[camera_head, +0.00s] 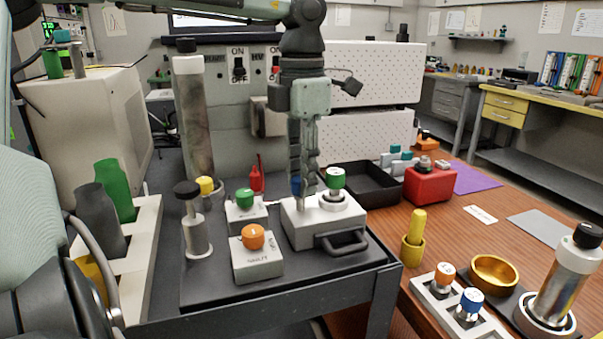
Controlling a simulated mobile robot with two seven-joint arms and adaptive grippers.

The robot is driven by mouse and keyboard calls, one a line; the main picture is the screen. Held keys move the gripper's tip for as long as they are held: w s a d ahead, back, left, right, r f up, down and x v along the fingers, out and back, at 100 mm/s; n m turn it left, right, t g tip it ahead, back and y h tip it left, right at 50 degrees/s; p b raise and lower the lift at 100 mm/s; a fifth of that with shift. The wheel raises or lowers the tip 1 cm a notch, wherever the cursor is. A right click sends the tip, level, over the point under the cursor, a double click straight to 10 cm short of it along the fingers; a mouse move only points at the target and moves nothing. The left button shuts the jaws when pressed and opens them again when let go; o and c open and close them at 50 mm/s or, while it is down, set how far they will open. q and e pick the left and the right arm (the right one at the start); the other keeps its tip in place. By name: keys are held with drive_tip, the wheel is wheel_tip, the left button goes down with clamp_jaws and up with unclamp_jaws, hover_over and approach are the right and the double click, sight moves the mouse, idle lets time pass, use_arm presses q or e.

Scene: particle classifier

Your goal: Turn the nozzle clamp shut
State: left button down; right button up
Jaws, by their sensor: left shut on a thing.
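My left gripper (304,203) reaches down from above, its fingers closed at the left part of a white block (312,235). A blue piece (296,186) shows right beside the fingers, mostly hidden by them; I take it to be the nozzle clamp's knob, but I cannot tell its angle. A green-topped knob (335,178) with a silver ring stands on the same block, to the right of the fingers. A black loop handle (344,241) sticks out at the block's front. My right gripper is not in view.
An orange-knobbed block (257,262) and a green-knobbed block (245,209) stand left of the gripper, near a black-capped cylinder (194,225). A tall grey column (195,125) rises behind. A black tray (362,186) and a red box (427,186) lie to the right.

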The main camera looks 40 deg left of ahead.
use_arm(q)
drive_tip(key=m, duration=0.2)
drive_tip(key=shift+m, duration=1.6)
drive_tip(key=shift+r+m+p, duration=0.1)
drive_tip(key=shift+m+p, duration=0.2)
drive_tip(key=shift+m, duration=0.7)
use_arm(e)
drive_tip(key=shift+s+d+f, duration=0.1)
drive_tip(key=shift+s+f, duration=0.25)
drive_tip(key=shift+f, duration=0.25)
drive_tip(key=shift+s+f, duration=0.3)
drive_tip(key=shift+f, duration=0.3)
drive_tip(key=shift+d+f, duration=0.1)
use_arm(q)
drive_tip(key=c, duration=1.2)
unclamp_jaws()
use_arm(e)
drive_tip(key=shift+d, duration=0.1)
use_arm(q)
wheel_tip(320, 180, up, 12)
